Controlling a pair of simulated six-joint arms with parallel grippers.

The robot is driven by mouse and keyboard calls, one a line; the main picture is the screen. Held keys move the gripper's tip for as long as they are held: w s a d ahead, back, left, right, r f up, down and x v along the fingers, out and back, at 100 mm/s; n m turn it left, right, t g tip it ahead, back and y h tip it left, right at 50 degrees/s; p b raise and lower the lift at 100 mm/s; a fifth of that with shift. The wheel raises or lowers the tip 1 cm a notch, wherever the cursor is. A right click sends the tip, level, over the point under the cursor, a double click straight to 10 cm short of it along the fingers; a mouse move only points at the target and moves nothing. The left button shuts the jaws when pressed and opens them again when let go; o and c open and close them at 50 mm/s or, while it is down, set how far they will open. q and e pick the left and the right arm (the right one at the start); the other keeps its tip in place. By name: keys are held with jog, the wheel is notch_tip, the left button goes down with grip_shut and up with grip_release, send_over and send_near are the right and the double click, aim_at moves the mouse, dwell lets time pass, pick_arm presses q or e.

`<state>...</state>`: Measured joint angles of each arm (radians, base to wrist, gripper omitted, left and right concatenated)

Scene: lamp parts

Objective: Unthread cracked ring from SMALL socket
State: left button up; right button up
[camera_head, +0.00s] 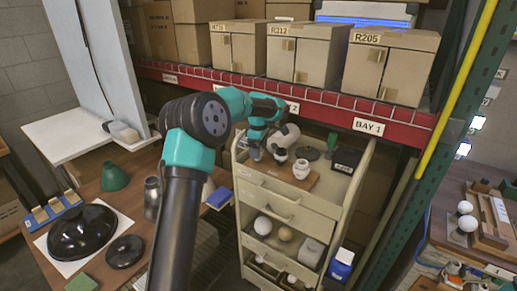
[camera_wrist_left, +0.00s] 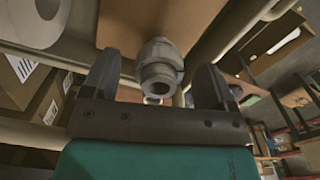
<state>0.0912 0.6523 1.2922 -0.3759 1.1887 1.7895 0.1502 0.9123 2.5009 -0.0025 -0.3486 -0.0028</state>
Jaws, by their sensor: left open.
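My left gripper (camera_head: 256,150) reaches over the left part of the cart's wooden board (camera_head: 284,177). In the left wrist view my left gripper (camera_wrist_left: 158,85) is open. A pale grey socket-like part (camera_wrist_left: 160,68) with a collar and round open end lies between its fingers, with gaps showing on both sides. On the board, a small socket with a dark top (camera_head: 281,156) and a larger white socket (camera_head: 301,169) stand to the right of the gripper. I cannot make out a crack or which part is the ring. My right gripper is not in view.
The cart (camera_head: 292,218) has drawers and lower shelves holding bulbs. A dark disc (camera_head: 308,153) and a black box (camera_head: 347,159) are on its top. The red shelf beam (camera_head: 340,118) with cartons runs behind. A bench with a black lamp shade (camera_head: 82,232) is left.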

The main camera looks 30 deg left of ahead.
pick_arm(q)
jog(key=c, duration=1.1)
jog(key=n, duration=0.6)
jog(key=shift+w+a+n, duration=0.1)
jog(key=shift+n, duration=0.3)
jog(key=n, duration=0.7)
jog(key=shift+w+a+r, duration=0.1)
jog(key=shift+r, duration=0.05)
